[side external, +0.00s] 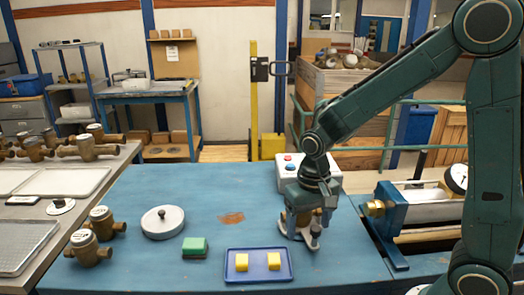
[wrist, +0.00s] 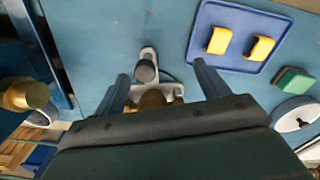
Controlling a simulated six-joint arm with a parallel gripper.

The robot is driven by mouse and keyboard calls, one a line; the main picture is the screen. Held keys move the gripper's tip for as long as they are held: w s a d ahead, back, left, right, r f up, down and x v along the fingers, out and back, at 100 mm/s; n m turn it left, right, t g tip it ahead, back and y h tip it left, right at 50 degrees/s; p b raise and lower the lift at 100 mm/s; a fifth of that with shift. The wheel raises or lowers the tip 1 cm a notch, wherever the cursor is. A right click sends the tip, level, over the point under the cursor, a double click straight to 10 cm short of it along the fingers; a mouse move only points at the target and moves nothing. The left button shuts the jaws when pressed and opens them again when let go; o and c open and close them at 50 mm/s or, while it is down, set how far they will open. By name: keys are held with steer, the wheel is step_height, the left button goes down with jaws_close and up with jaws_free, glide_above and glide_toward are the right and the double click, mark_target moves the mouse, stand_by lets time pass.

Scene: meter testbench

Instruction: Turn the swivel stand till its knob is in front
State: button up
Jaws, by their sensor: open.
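The swivel stand (side external: 296,232) is on the blue bench, mostly hidden under my gripper (side external: 307,212). It has a pale grey base, and a brass body shows on it. In the wrist view a grey arm extends from the stand (wrist: 172,90) with a dark round knob (wrist: 145,71) on it. In the side view the knob end (side external: 314,242) points toward the front, slightly right. My gripper also shows in the wrist view (wrist: 162,80), its two fingers wide apart, one on each side of the stand. I cannot tell whether a finger touches it.
A blue tray (side external: 258,277) with two yellow blocks lies close in front. A green-topped block (side external: 194,246) and a round white lid (side external: 162,223) are further left. A button box (side external: 290,166) stands behind, and a blue clamp fixture (side external: 391,222) stands right.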

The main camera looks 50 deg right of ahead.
steer(key=shift+r, duration=0.15)
stand_by(0.4)
steer(key=shift+r, duration=2.6)
steer(key=shift+r, duration=0.1)
steer(key=shift+s+d+r+m, duration=0.35)
steer(key=shift+r+m, duration=0.25)
steer(key=shift+m, duration=0.15)
steer(key=shift+s+d+r+m, duration=0.25)
steer(key=shift+d+r+m, duration=0.1)
steer(key=shift+r+m, duration=0.35)
steer(key=shift+f, duration=0.1)
steer(key=shift+f, duration=0.15)
steer(key=shift+f, duration=2.75)
steer(key=shift+f, duration=1.15)
